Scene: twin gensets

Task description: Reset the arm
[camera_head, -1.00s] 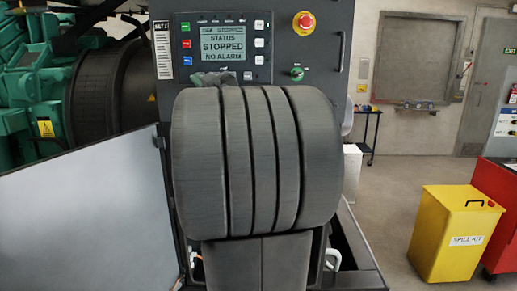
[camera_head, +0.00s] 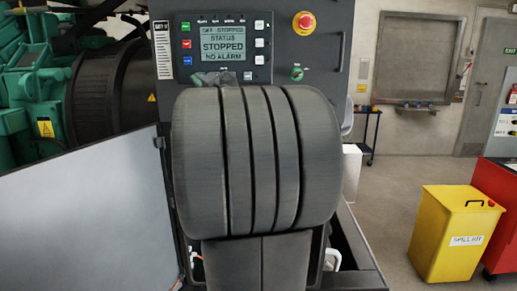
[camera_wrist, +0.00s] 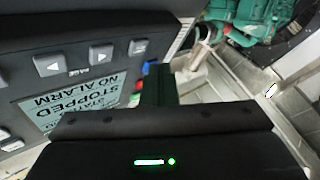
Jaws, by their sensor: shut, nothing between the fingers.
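My arm's dark grey ribbed links fill the middle of the head view, in front of the genset control panel (camera_head: 286,22). Only a bit of my gripper (camera_head: 215,79) shows above them, just below the panel's display (camera_head: 222,43), which reads STOPPED and NO ALARM. In the wrist view my gripper (camera_wrist: 158,84) has its dark fingers together, with nothing seen between them. The display also shows there upside down (camera_wrist: 72,103), to the left of the fingers. I cannot tell how far the fingertips are from the panel.
A red emergency stop (camera_head: 303,22) and a green switch (camera_head: 296,73) sit on the panel's right. A pale open door (camera_head: 80,220) stands at left, near green machinery (camera_head: 22,90). A yellow spill kit bin (camera_head: 455,235) and red cabinet (camera_head: 500,210) stand right. Floor between is clear.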

